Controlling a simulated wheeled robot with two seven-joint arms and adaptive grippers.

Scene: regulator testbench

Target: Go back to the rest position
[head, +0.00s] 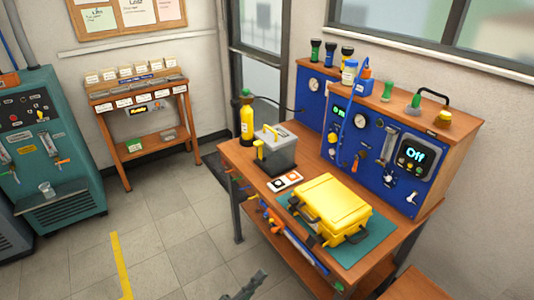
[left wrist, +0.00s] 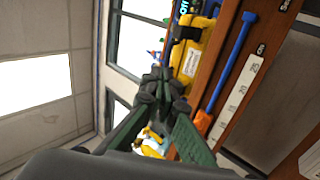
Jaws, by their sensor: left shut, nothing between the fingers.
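My left gripper (head: 258,277) shows at the bottom edge of the head view, low and to the left of the workbench, over the floor. In the left wrist view its dark fingers (left wrist: 157,82) meet at the tips, shut with nothing between them. My right gripper is in neither view. A closed yellow case (head: 333,208) lies on a green mat (head: 365,247) on the workbench (head: 235,158). The blue testbench panel (head: 375,150) stands behind it, and its display reads "Off".
Tools hang along the bench's front edge, and a blue one (left wrist: 232,62) shows close by in the wrist view. A grey box (head: 280,152) and a yellow bottle (head: 247,123) stand on the bench. A teal machine (head: 45,150) is at left. The tiled floor (head: 180,240) between is clear.

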